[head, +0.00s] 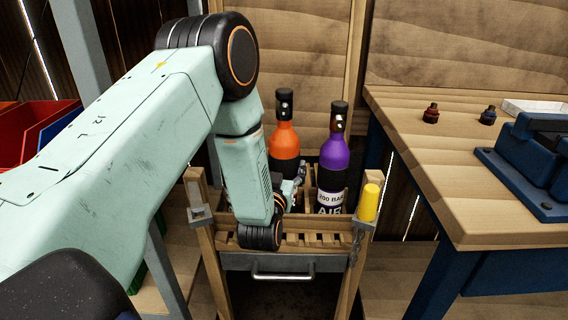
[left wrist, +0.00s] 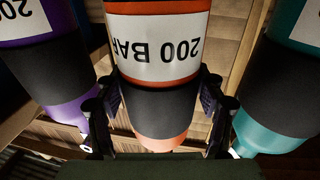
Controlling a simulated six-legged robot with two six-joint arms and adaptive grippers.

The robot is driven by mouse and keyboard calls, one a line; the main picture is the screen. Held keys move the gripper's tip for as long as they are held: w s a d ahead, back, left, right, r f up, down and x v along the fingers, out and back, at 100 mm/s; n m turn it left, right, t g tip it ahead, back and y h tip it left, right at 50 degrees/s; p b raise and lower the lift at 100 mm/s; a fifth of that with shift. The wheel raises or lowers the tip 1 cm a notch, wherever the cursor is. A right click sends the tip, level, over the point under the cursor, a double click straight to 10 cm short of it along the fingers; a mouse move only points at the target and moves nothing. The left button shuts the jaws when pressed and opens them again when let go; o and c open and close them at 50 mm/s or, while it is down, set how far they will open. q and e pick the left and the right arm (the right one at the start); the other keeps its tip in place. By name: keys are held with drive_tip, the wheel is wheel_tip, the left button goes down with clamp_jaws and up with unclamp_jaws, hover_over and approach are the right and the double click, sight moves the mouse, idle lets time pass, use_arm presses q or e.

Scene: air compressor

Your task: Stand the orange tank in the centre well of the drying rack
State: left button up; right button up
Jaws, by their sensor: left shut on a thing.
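The orange tank (head: 284,140) stands upright behind my left forearm, with its black valve on top. My left gripper (left wrist: 153,100) is shut on the tank's black band, one finger on each side. The "200 BAR" label is upside down in the left wrist view. The purple tank (head: 334,155) stands to its right in the head view. In the left wrist view the orange tank is between the purple tank (left wrist: 68,115) and a teal tank (left wrist: 275,110). The wooden drying rack (head: 320,241) is below. The orange tank's base is hidden, so I cannot tell whether it is seated. My right gripper is not in view.
A yellow piece (head: 369,203) is on the rack's right front corner. A workbench (head: 440,160) stands at the right with a blue vise (head: 530,160) and small fittings. Red and blue bins (head: 40,125) are at the left. A wooden wall closes the back.

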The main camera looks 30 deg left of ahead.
use_arm(q)
drive_tip(key=shift+w+f+b, duration=0.25)
drive_tip(key=shift+f+b, duration=0.15)
drive_tip(key=shift+f, duration=0.8)
drive_tip(key=shift+s+r, duration=0.15)
drive_tip(key=o, duration=1.4)
drive_tip(key=shift+f, duration=0.3)
drive_tip(key=o, duration=0.4)
drive_tip(key=shift+s+r, duration=0.1)
drive_tip(key=shift+o, duration=0.2)
drive_tip(key=p+v, duration=0.2)
drive_tip(key=v, duration=1)
